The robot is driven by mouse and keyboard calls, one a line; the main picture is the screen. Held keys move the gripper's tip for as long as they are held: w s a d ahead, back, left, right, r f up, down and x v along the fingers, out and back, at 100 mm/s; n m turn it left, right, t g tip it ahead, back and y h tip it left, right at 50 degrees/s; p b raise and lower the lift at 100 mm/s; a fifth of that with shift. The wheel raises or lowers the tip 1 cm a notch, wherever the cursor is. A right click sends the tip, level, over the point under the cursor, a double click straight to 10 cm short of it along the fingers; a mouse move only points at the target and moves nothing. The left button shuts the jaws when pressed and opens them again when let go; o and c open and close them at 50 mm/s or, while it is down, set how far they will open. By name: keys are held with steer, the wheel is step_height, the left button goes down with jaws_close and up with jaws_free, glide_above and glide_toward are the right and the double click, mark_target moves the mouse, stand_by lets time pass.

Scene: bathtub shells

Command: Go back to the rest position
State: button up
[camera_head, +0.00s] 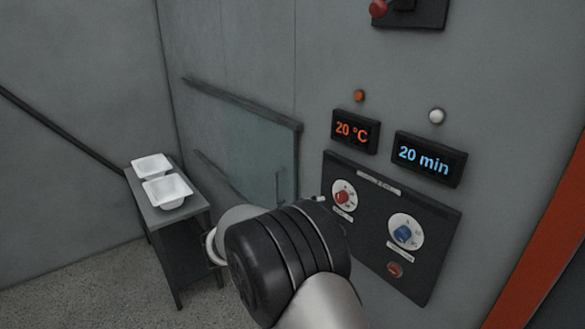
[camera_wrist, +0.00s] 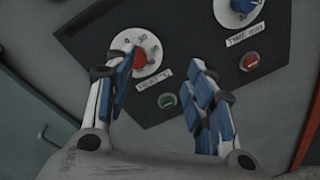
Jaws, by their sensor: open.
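My gripper (camera_wrist: 165,95) is open and empty in the wrist view. Its two blue-padded fingers stand apart in front of the dark control panel (camera_wrist: 195,40). The left finger overlaps part of the red heat knob (camera_wrist: 147,55), and contact cannot be told. A green button (camera_wrist: 167,100) shows between the fingers and a red button (camera_wrist: 249,61) lies to their upper right. In the head view my arm covers the lower middle, and the gripper's fingers are mostly hidden behind it. The panel (camera_head: 440,245) carries the red knob (camera_head: 341,196) and the blue time knob (camera_head: 403,233).
Displays above the panel read 20 °C (camera_head: 355,131) and 20 min (camera_head: 429,159). A grey table (camera_head: 185,217) at the left bears two white tub shells (camera_head: 167,191). An orange-red post (camera_head: 540,245) stands at the right.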

steer(key=s+d+r+m+g+y+b, duration=0.1)
steer(key=s+d+r+m+g+y, duration=0.2)
steer(key=s+d, duration=0.45)
steer(key=s+d+m+g+y, duration=0.25)
steer(key=s+d+m, duration=0.25)
steer(key=s, duration=0.6)
steer(key=s+a+f+m+y, duration=0.1)
steer(key=s+a+m+y, duration=0.1)
steer(key=s, duration=0.4)
steer(key=s+a+f+m+t+y+b, duration=0.1)
steer(key=s+a+m+y, duration=0.1)
steer(key=s, duration=0.5)
steer(key=s+a+f+m+y, duration=0.1)
steer(key=s+a+m+y, duration=0.1)
steer(key=s+m+y, duration=0.2)
steer(key=s+y, duration=0.1)
steer(key=s, duration=0.1)
steer(key=shift+s+a+f+t, duration=0.2)
steer(key=shift+s+f+t, duration=0.05)
steer(key=shift+s+t, duration=0.1)
